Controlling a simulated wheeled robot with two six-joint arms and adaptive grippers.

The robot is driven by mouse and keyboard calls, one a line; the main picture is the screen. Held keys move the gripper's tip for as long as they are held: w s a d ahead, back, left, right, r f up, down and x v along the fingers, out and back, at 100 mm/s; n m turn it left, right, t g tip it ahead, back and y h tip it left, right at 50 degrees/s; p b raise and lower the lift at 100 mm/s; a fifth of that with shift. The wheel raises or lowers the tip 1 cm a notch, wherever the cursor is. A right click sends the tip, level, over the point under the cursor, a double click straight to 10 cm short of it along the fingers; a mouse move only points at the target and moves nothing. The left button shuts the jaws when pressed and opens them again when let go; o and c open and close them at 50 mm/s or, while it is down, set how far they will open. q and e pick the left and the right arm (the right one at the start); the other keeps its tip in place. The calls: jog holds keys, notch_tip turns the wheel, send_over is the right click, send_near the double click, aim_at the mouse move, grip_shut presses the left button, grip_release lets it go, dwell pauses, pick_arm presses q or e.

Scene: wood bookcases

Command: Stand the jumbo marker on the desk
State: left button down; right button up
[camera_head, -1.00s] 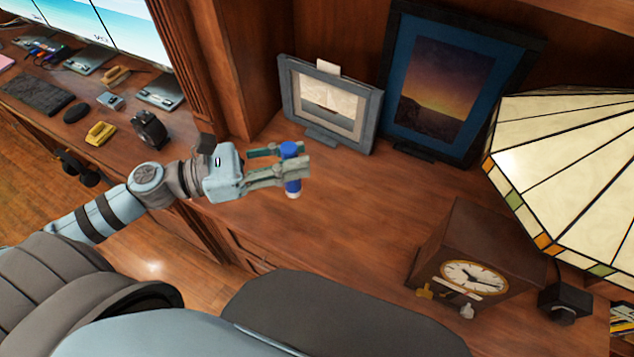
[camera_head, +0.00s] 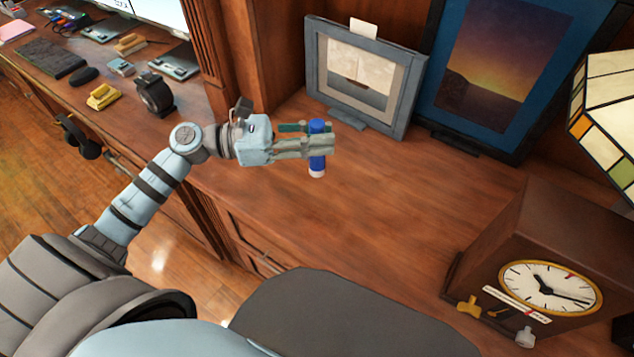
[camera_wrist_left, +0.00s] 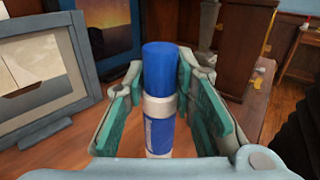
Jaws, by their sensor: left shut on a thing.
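The jumbo marker (camera_head: 317,166) is blue with a white end and stands upright in my left gripper (camera_head: 318,142). In the left wrist view the marker (camera_wrist_left: 159,95) sits between the green-padded fingers (camera_wrist_left: 165,110), blue end up, with a white band round its middle. My left gripper is shut on it. The wooden desk (camera_head: 380,215) lies below; I cannot tell whether the marker's lower end touches it. My right gripper is not in view.
A grey picture frame (camera_head: 398,120) stands just behind the marker, with a larger dark frame (camera_head: 438,100) beside it. A wooden clock (camera_head: 545,225) stands at the right near a lamp (camera_head: 610,115). The desk's middle is clear.

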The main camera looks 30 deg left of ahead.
aim_at(318, 172)
pick_arm(q)
notch_tip(318, 172, down, 10)
jog(key=shift+w+f+b, duration=0.1)
jog(key=shift+f+b, duration=0.05)
jog(key=shift+b, duration=0.75)
jog(key=shift+f, duration=0.2)
jog(key=c, duration=1.3)
grip_release()
jog(key=shift+c, duration=0.2)
jog(key=shift+r, duration=0.1)
